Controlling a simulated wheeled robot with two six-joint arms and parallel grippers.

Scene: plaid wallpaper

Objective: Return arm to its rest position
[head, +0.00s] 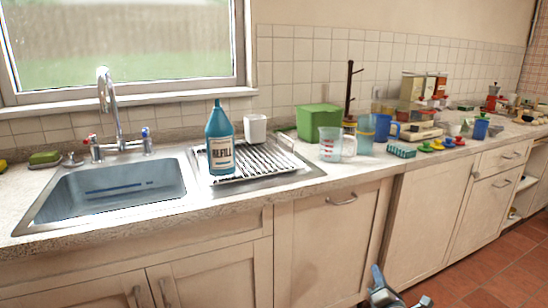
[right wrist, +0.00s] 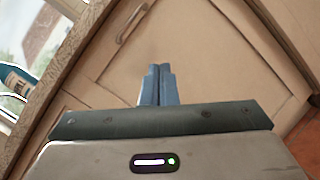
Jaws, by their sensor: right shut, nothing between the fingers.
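My right gripper (head: 378,278) shows at the bottom of the head view, low in front of the cupboard doors and below the counter edge. In the right wrist view its two blue fingers (right wrist: 158,84) are together with nothing between them. They point at a cream cupboard door (right wrist: 190,50); I cannot tell the exact gap to it. My left gripper is not in view.
The counter (head: 370,172) runs along the wall above the cupboards. A blue refill bottle (head: 219,140) stands on the drainer beside the sink (head: 120,195). A measuring jug (head: 333,145) and a green box (head: 318,120) stand further right. Red tiled floor (head: 480,270) lies clear at right.

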